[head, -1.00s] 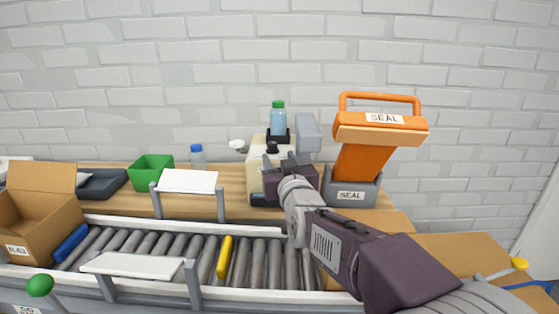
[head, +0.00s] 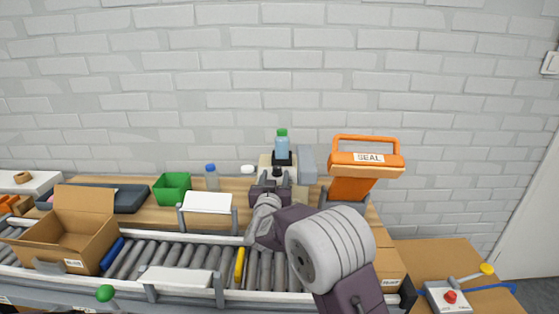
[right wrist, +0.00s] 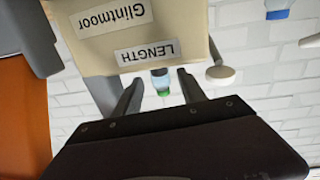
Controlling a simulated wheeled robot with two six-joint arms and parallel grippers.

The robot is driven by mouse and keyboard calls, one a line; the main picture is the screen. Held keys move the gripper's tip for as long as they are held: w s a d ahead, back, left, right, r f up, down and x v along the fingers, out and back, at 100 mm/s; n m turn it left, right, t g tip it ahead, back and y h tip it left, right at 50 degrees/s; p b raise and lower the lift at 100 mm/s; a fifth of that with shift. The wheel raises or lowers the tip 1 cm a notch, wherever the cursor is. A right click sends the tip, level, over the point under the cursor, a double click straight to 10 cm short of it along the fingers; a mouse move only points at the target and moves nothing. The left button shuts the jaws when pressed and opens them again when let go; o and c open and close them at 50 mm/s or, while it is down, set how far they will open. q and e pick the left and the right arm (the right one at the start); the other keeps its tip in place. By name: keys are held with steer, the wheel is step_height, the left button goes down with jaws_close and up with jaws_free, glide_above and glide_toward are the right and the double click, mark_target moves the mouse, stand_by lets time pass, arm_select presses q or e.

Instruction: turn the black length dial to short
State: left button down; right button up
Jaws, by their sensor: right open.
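The cream machine (head: 265,160) stands on the wooden bench; its front is partly hidden behind my right arm. In the right wrist view the machine (right wrist: 100,55) appears upside down, with a "LENGTH" label (right wrist: 147,52) and a "Glintmoor" label. A small black knob (head: 277,171), seemingly the length dial, shows between the fingertips in the head view; its pointer setting cannot be read. My right gripper (head: 271,178) is open in front of the machine, its fingers (right wrist: 158,92) spread; I cannot tell whether they touch the dial. My left gripper is not in view.
A white round piece (head: 247,169), a blue-capped bottle (head: 211,180) and a green bin (head: 172,186) are to the left. The roller conveyor (head: 205,257) runs in front.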

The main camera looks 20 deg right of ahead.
mark_target(278, 170)
steer(key=x, duration=0.5)
steer(key=shift+w+d+b, duration=0.1)
steer(key=shift+w+b, duration=0.05)
steer(key=shift+b, duration=0.2)
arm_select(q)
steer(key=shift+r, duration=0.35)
arm_select(e)
jaws_close()
steer(key=n+y+b, duration=0.1)
steer(key=b, duration=0.2)
steer(key=n+t+y+b, duration=0.1)
steer(key=y+b, duration=0.1)
steer(key=b, duration=0.1)
steer(key=shift+d+f+y, duration=0.1)
steer(key=shift+f+y, duration=0.05)
steer(key=shift+y, duration=0.15)
steer(key=shift+n+y+b, duration=0.5)
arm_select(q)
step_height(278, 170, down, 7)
arm_select(e)
steer(key=shift+r, duration=0.25)
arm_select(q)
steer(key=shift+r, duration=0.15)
